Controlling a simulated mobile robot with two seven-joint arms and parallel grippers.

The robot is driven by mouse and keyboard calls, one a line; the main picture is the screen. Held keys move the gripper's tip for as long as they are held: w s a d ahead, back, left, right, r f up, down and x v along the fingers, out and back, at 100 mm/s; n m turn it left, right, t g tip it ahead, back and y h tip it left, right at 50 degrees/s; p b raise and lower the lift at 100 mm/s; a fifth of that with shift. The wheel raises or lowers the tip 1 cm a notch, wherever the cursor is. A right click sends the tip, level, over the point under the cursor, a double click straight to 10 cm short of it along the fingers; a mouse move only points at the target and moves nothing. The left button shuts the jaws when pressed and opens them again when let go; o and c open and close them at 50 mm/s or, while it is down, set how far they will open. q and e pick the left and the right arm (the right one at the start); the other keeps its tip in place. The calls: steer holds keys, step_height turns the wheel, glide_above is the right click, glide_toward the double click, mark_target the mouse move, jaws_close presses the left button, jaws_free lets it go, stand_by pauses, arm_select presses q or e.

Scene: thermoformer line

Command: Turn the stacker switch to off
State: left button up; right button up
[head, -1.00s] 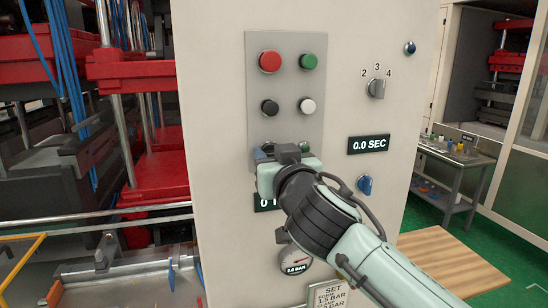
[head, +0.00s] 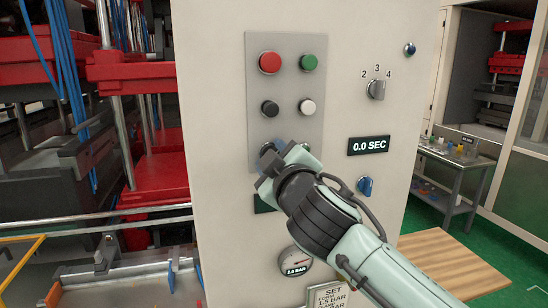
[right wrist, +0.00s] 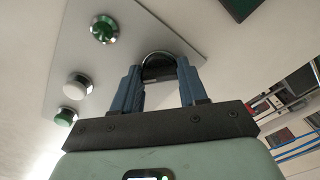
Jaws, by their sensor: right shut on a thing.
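My right gripper (head: 270,160) is at the lower left of the grey button panel (head: 287,85). In the right wrist view its two blue fingers (right wrist: 158,85) are shut on a dark switch knob (right wrist: 158,66) with a bright ring, one finger on each side. The gripper is rolled at a slant. In the head view the gripper covers the knob, so its pointing direction and any label are hidden. My left gripper is not in view.
Above the gripper are a black button (head: 269,108), a white button (head: 307,106), a red button (head: 270,62) and a green button (head: 308,62). To the right are a selector (head: 376,89), a "0.0 SEC" display (head: 369,145) and a blue knob (head: 365,186). A gauge (head: 295,261) sits below.

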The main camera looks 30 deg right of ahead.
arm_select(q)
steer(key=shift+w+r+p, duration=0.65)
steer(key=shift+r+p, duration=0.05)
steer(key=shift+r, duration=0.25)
arm_select(e)
steer(key=shift+n, duration=4.1)
steer(key=o, duration=1.1)
steer(key=shift+c, duration=0.2)
